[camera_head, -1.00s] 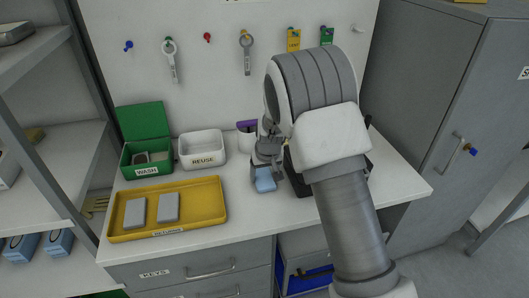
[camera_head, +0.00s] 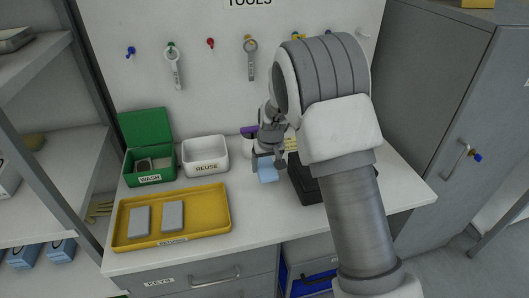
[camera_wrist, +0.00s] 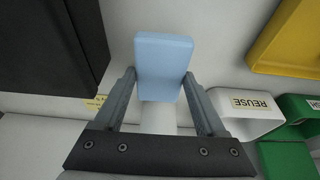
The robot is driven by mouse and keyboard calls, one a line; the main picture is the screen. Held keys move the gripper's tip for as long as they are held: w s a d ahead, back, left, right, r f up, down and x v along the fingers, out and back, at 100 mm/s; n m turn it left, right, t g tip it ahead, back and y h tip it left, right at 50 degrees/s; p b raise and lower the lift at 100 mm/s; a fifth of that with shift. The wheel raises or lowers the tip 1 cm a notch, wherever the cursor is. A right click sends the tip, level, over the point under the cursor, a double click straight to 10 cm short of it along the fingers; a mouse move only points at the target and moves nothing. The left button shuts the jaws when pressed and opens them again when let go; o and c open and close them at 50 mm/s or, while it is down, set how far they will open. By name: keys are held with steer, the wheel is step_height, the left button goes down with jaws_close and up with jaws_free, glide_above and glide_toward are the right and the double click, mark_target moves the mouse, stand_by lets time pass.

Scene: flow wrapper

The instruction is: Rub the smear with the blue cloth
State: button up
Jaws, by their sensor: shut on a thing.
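My gripper (camera_wrist: 160,105) is shut on the blue cloth (camera_wrist: 163,60), a light blue folded pad held between the two fingers. In the head view the cloth (camera_head: 267,173) hangs below my gripper (camera_head: 268,157), over the white worktop between the white bin and a black box. I cannot tell from these views whether the cloth touches the worktop. I see no smear in either view; my arm hides part of the worktop.
A black box (camera_head: 304,186) stands right of the cloth. The white REUSE bin (camera_head: 206,169) and green WASH box (camera_head: 149,179) stand to the left. A yellow tray (camera_head: 222,215) with two grey blocks lies at the front left. Some bare worktop (camera_head: 252,210) shows in front.

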steer(key=shift+r+p, duration=0.8)
steer(key=shift+r, duration=1)
